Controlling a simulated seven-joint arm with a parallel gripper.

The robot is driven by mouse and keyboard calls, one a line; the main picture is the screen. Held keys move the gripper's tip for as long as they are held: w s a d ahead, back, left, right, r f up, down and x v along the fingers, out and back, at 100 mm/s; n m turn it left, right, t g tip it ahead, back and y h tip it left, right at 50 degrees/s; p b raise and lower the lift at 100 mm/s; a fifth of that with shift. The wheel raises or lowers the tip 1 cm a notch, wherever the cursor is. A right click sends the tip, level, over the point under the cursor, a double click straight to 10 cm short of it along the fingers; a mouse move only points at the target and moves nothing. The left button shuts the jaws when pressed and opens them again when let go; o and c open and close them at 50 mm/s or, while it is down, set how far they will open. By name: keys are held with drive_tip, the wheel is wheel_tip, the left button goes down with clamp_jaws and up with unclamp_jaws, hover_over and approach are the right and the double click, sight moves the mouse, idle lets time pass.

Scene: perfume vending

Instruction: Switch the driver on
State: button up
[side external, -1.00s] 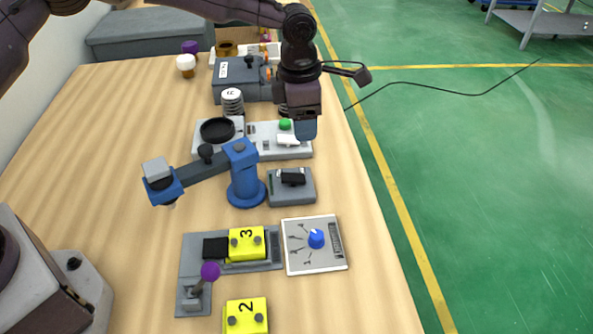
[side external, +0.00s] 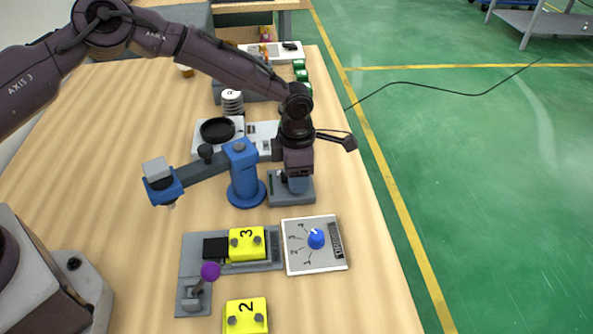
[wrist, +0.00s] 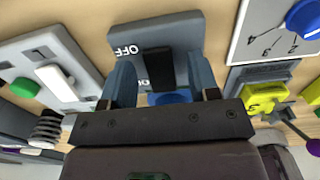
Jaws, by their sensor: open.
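A grey switch box (side external: 293,200) stands right of the blue driver stand (side external: 245,180), whose dark arm reaches left to a blue and grey head (side external: 162,182). In the wrist view the box (wrist: 190,32) carries a black rocker (wrist: 158,66), with OFF readable at one end and the other label partly covered. My gripper (side external: 298,188) is over the box, pointing down. In the wrist view its open blue fingers (wrist: 163,78) lie either side of the rocker, with nothing held. Whether the fingertips touch the box cannot be told.
A white panel with a blue dial (side external: 316,239) and a yellow block marked 3 (side external: 246,244) sit nearer the camera. A purple-knobbed lever (side external: 209,272) stands at front. Behind is a white panel; its green button (wrist: 25,87) shows in the wrist view.

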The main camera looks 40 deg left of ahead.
drive_tip(key=shift+f, duration=0.1)
drive_tip(key=c, duration=0.9)
drive_tip(key=shift+s+a+t+h, duration=0.1)
drive_tip(key=shift+t+h, duration=0.3)
drive_tip(key=o, duration=0.9)
wheel_tip(320, 180, up, 13)
drive_tip(key=s+a, duration=0.1)
drive_tip(key=shift+d, duration=0.1)
